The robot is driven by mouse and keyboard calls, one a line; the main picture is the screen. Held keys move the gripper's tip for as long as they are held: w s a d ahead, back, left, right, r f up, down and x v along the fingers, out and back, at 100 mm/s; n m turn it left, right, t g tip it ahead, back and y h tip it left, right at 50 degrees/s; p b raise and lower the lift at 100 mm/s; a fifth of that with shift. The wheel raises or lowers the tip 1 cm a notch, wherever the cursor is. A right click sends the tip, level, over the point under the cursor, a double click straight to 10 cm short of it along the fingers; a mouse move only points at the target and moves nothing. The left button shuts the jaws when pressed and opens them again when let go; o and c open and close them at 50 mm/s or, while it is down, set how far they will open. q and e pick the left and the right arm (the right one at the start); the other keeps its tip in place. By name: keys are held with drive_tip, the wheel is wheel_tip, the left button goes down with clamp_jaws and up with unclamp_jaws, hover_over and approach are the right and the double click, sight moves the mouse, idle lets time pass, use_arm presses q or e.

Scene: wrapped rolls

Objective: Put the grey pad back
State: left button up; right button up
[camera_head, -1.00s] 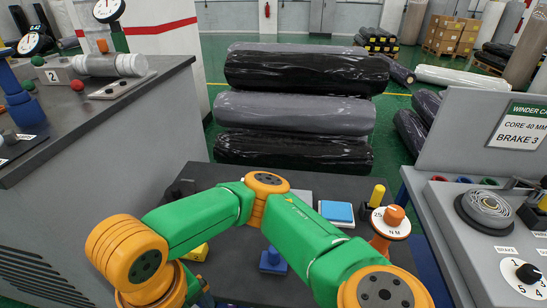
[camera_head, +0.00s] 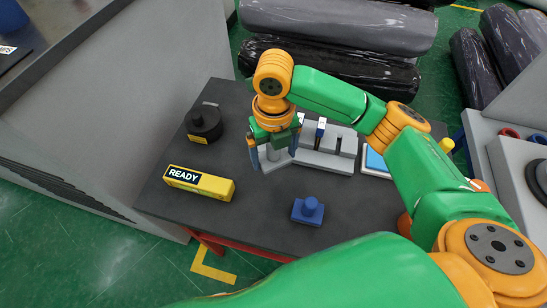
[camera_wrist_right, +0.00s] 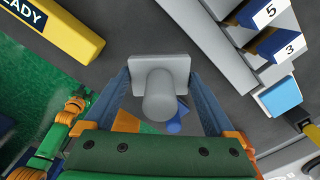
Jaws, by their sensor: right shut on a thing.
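My right gripper (camera_head: 272,158) is over the dark table, left of the grey slotted rack. The pad's flat plate lies beyond the stem. My left gripper is not in view.
A yellow READY block (camera_head: 215,189) lies front left, with a black round object (camera_head: 204,123) behind it. A blue knobbed block (camera_head: 307,211) stands near the front. A blue-topped pad (camera_head: 375,160) is right of the rack. Black wrapped rolls (camera_head: 330,67) lie behind the table.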

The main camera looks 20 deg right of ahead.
sight(272, 160)
drive_tip(key=shift+w+d+f, duration=0.2)
drive_tip(key=shift+w+f, duration=1)
drive_tip(key=shift+f, duration=0.05)
wheel_tip(272, 160, down, 3)
drive_tip(key=shift+r+p, duration=0.2)
drive_tip(key=shift+p, duration=0.5)
drive_tip(key=shift+f, duration=0.3)
drive_tip(key=shift+f, duration=0.1)
drive_tip(key=shift+f, duration=0.15)
drive_tip(key=o, duration=1.1)
wheel_tip(272, 160, up, 13)
drive_tip(key=shift+f+b, duration=0.2)
drive_tip(key=shift+b, duration=0.45)
drive_tip(key=shift+f, duration=0.1)
